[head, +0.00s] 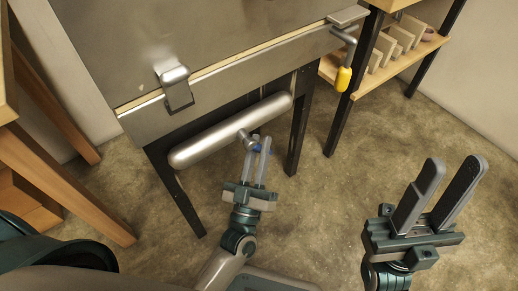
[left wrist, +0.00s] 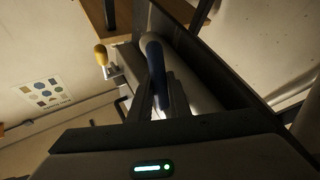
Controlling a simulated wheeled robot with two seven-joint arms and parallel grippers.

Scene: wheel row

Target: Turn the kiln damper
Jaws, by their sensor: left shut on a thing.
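The kiln (head: 230,35) is a grey metal box on dark legs at the top of the head view. A thick silver pipe (head: 215,132) runs below its front, with a short stub (head: 246,138) on its near side. My left gripper (head: 262,142) is at this stub, shut on a blue lever (head: 258,149). The lever also shows between the fingers in the left wrist view (left wrist: 155,65), partly hidden by them. A second handle, yellow-ended (head: 343,79), hangs at the kiln's right corner, apart from both grippers. My right gripper (head: 453,165) is open and empty over the floor.
A metal latch (head: 175,88) sticks out from the kiln's front edge. Dark kiln legs (head: 300,125) stand close around the left gripper. A wooden shelf with upright slabs (head: 400,38) is at the back right. Wooden furniture (head: 65,170) stands at left. The floor at right is clear.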

